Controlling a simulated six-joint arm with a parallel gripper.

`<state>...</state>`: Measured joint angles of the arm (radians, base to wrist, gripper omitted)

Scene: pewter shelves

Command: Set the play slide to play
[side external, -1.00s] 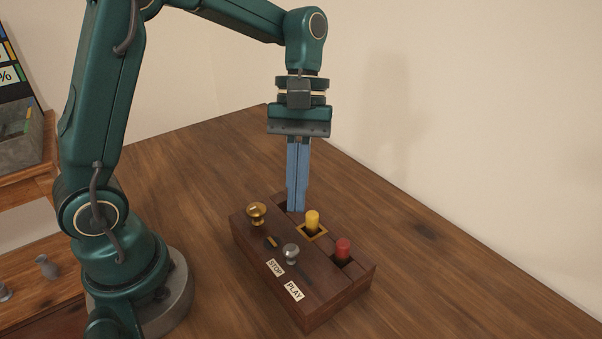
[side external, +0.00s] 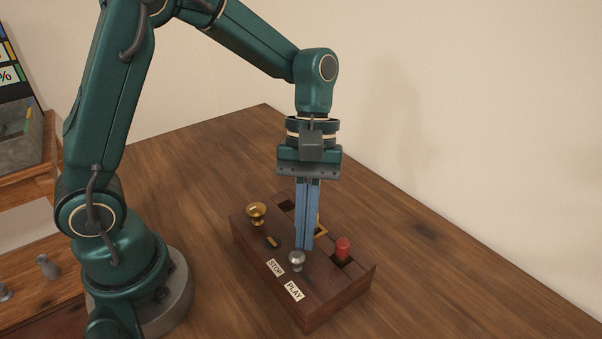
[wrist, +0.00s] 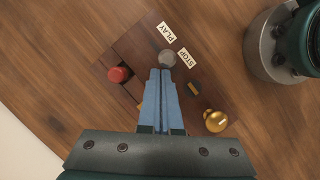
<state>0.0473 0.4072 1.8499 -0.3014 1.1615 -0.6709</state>
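The play slide's silver knob (side external: 296,259) sits on the dark wooden box (side external: 338,300), between the STOP label (side external: 276,267) and the PLAY label (side external: 294,291). In the wrist view the knob (wrist: 167,58) is just beyond my fingertips, beside both labels. My gripper (side external: 304,248) points down with its blue fingers together and nothing seen between them. The fingertips are right at the knob's back side and look to touch it, though a small gap cannot be ruled out.
On the box, a red peg (side external: 343,248) stands right of my fingers and a brass knob (side external: 257,212) to the left. A yellow peg is mostly hidden behind my fingers. Open table (side external: 440,270) surrounds the box on the right.

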